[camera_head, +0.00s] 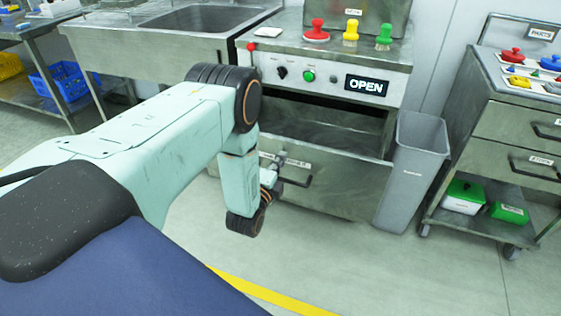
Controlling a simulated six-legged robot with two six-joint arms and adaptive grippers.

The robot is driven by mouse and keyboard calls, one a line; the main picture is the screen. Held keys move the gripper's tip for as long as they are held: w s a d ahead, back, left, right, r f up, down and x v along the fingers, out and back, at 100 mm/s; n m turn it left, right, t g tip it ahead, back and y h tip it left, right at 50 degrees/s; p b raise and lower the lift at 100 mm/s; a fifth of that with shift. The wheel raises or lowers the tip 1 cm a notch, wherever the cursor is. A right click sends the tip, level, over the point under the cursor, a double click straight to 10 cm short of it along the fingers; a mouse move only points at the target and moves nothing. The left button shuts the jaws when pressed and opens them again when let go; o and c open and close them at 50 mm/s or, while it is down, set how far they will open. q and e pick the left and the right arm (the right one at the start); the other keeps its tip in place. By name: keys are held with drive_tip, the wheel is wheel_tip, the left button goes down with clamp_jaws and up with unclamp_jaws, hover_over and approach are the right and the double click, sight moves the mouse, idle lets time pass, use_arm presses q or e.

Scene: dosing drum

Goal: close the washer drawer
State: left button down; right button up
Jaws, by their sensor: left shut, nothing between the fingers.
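The washer (430,84) is a grey steel unit with a lit display (366,86) reading OPEN. Its drawer (335,188) is pulled out below the control panel, and the dark inside shows over the top of the front panel. A bar handle runs across the drawer front, partly hidden by my left wrist. My left gripper (280,162) is shut and empty, small in the picture, at the drawer front near the handle and label. I cannot tell whether it touches the front. My right gripper is not in view.
A grey bin (411,175) stands close against the drawer's right side. A wheeled drawer cart (520,125) is farther right. A sink (200,18) is at the back left. Red, yellow and green knobbed tools stand on the washer. The floor in front, with a yellow line (270,293), is clear.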

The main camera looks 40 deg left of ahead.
use_arm(q)
drive_tip(key=shift+w+a, duration=0.1)
drive_tip(key=shift+w, duration=0.2)
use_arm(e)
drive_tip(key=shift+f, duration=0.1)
